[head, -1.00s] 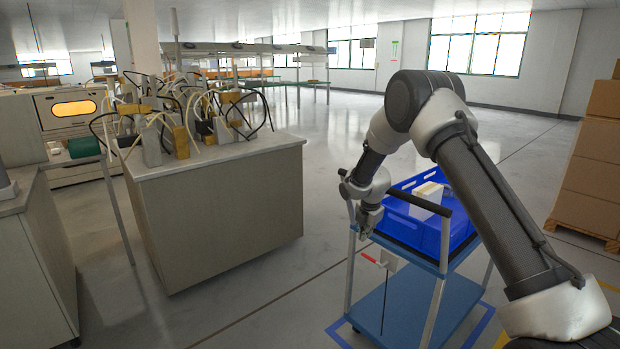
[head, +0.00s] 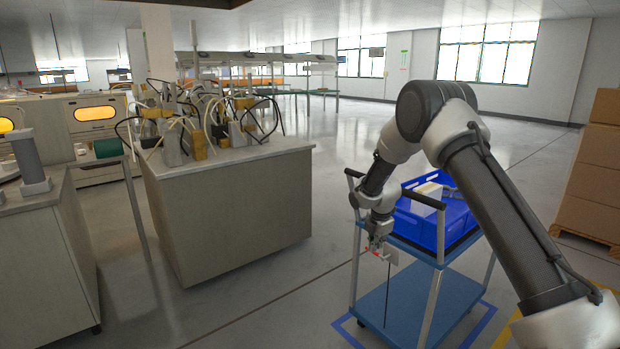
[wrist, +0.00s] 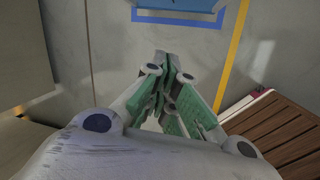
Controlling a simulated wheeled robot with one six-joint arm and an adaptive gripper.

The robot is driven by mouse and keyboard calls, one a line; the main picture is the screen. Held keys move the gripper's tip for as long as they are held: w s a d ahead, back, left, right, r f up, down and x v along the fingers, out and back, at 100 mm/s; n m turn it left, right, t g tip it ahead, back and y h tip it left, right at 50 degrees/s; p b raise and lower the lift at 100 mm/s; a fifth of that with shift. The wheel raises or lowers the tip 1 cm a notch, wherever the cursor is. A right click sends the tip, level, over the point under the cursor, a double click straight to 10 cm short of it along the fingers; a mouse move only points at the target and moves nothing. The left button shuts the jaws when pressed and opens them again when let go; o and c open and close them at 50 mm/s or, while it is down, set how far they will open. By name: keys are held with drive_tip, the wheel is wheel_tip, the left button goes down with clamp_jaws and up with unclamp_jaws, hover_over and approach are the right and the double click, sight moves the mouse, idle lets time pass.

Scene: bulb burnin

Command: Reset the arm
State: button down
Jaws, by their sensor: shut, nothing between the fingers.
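My gripper (head: 377,248) hangs from my bent arm at the left side of the blue cart, below the level of its handles. In the wrist view my gripper (wrist: 168,62) has its green-sided fingers drawn together, with nothing seen between them. The blue cart (head: 405,305) carries a blue crate (head: 425,232) on its top shelf, with a pale boxy item (head: 428,195) in it. A small red part (head: 377,252) shows right at the gripper; whether they touch cannot be told.
A grey cabinet (head: 235,215) topped with bulbs or fixtures and cables stands to the left. Another counter (head: 50,250) is at the far left. Stacked cartons (head: 590,190) stand on a pallet at the right. Open floor (head: 300,300) lies between cabinet and cart.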

drive_tip(key=s+d+m+g, duration=0.3)
drive_tip(key=s+m, duration=0.5)
drive_tip(key=s, duration=0.3)
drive_tip(key=s+d+r+m+t, duration=0.1)
drive_tip(key=s+d+r+m, duration=0.2)
drive_tip(key=s+r, duration=0.7)
drive_tip(key=s+d+r+m+t, duration=0.1)
drive_tip(key=s+d+r+m, duration=0.3)
drive_tip(key=s+r+m, duration=0.3)
drive_tip(key=s+d+r+m+t, duration=0.2)
drive_tip(key=s+r+m, duration=0.3)
drive_tip(key=s+r, duration=1)
drive_tip(key=s+d, duration=0.1)
drive_tip(key=s, duration=0.4)
drive_tip(key=shift+s+d+r, duration=0.2)
drive_tip(key=shift+s+d, duration=0.05)
